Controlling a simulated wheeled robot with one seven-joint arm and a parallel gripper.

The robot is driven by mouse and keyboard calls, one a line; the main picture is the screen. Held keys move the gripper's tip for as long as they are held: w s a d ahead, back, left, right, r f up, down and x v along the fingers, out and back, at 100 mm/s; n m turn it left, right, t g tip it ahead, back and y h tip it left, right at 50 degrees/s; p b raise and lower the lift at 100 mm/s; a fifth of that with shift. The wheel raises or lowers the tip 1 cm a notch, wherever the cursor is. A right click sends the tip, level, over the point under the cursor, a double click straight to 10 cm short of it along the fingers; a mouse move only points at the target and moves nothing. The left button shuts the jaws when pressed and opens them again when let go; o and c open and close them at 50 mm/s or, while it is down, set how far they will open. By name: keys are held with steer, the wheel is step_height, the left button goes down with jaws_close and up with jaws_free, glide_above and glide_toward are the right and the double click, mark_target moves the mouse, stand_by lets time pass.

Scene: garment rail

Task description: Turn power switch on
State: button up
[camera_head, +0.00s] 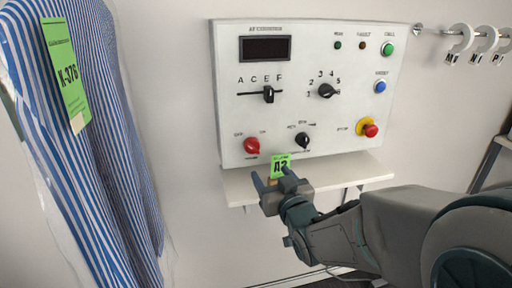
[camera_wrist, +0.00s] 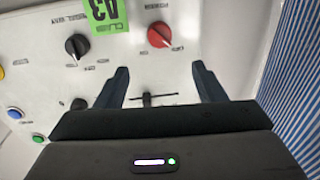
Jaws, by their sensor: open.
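The power switch is a red rotary knob (camera_head: 252,146) at the lower left of the white control panel (camera_head: 225,90), with small lettering on both sides. I cannot tell surely which way it points. In the wrist view the red knob (camera_wrist: 160,36) sits at the top, beyond and between my fingertips. My gripper (camera_head: 271,175) is open and empty, just below the panel's lower edge in the head view. It also shows in the wrist view (camera_wrist: 158,68), its two fingers spread with the panel face between them. No finger appears to touch the knob.
A green tag (camera_head: 280,166) stands at the panel's lower edge beside my fingers. A black selector (camera_head: 303,140) is right of the red knob; a slider (camera_head: 268,94) is above. A red stop button (camera_head: 368,128) is further right. A striped garment (camera_head: 85,160) hangs at left.

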mark_target(255, 150)
steer(key=p+x, duration=0.8)
steer(key=x, duration=0.5)
steer(key=shift+w+a, duration=0.1)
steer(key=shift+w, duration=0.1)
steer(key=c, duration=1)
